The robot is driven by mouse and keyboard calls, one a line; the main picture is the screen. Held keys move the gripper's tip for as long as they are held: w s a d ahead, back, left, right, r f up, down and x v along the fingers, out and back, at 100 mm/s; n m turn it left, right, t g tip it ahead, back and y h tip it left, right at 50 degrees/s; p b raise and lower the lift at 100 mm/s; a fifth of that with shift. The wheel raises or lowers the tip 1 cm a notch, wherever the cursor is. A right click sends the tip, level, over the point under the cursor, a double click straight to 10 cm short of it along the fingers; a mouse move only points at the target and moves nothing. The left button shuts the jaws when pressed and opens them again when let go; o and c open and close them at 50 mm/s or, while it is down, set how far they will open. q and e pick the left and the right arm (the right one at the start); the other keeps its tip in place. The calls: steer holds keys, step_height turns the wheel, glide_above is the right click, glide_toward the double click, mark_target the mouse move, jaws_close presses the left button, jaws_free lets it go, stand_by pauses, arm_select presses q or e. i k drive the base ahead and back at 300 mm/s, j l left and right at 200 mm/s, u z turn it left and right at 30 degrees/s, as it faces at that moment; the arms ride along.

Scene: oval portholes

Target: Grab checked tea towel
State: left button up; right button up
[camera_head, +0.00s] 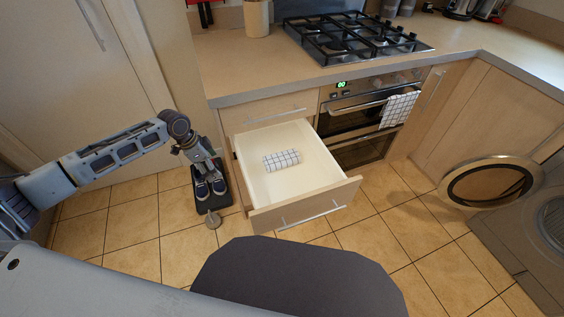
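A white tea towel with a dark check (282,160) lies rolled or folded in the open drawer (304,205), near the middle of its pale floor. A second white checked tea towel (399,108) hangs over the oven door handle at the right. My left gripper (210,188) points down to the left of the drawer, outside it and apart from both towels. Its two dark fingers look spread, with nothing seen held between them, though they are small against a dark background. My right gripper is not in view.
The drawer front stands out into the room above the tiled floor (285,242). A worktop (240,70) with a gas hob (350,38) is above it. A dark tray-like thing (227,196) lies behind my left gripper. A round appliance door (490,183) stands open at the right.

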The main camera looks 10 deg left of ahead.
mark_target(280, 160)
steer(key=i+l, duration=0.15)
steer(key=l, duration=0.2)
steer(key=i+l, duration=0.15)
steer(key=l, duration=0.2)
steer(key=i+l, duration=0.15)
steer(key=l, duration=0.2)
